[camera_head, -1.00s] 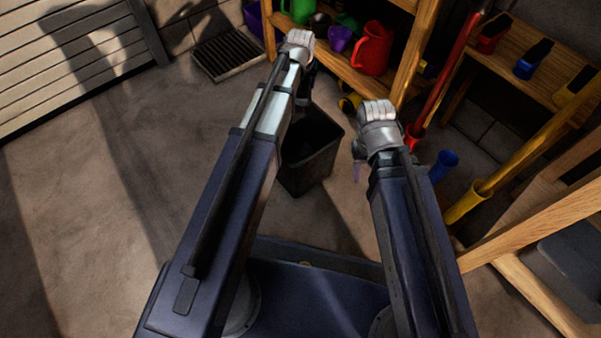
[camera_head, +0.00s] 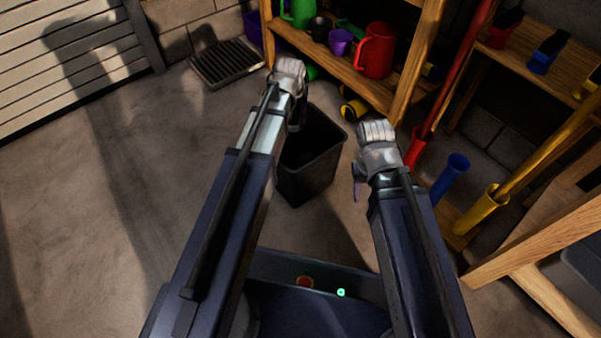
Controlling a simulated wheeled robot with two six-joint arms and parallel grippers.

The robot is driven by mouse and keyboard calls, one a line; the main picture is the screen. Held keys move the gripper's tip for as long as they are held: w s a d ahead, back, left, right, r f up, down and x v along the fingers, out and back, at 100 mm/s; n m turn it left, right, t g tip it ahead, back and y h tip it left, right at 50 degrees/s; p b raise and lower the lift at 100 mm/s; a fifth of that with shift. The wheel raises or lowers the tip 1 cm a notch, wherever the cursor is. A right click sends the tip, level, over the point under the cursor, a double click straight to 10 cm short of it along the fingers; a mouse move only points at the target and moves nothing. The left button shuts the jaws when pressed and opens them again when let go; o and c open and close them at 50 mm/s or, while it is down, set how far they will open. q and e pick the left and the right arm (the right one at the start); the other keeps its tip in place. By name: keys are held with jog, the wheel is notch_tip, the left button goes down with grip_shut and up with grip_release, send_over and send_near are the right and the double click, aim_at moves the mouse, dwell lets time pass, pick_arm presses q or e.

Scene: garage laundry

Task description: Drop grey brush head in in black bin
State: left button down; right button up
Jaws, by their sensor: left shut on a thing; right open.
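The black bin (camera_head: 312,170) stands upright on the floor, open at the top, in the middle of the head view. My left gripper (camera_head: 297,112) is over the bin's far left rim, seen from behind and above. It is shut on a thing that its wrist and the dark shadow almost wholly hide. I cannot make out the grey brush head clearly; nothing like it shows elsewhere. My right gripper (camera_head: 360,180) is open and empty to the right of the bin, its jaws partly hidden by its wrist.
A wooden shelf with a red jug (camera_head: 375,52), a purple cup (camera_head: 340,42) and green items stands behind the bin. A blue holder (camera_head: 451,176) and a yellow holder (camera_head: 482,211) with a pole stand at right. A floor grate (camera_head: 227,63) lies at back left. The left floor is clear.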

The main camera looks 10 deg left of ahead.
pick_arm(q)
notch_tip(320, 180, down, 4)
jog(key=b, duration=0.3)
jog(key=shift+f, duration=0.15)
jog(key=shift+c, duration=1.3)
grip_release()
jog(key=shift+r, duration=0.2)
jog(key=p+v, duration=0.7)
jog(key=shift+s+r, duration=0.2)
jog(key=shift+r, duration=0.1)
jog(key=shift+f, duration=0.1)
jog(key=shift+d, duration=0.1)
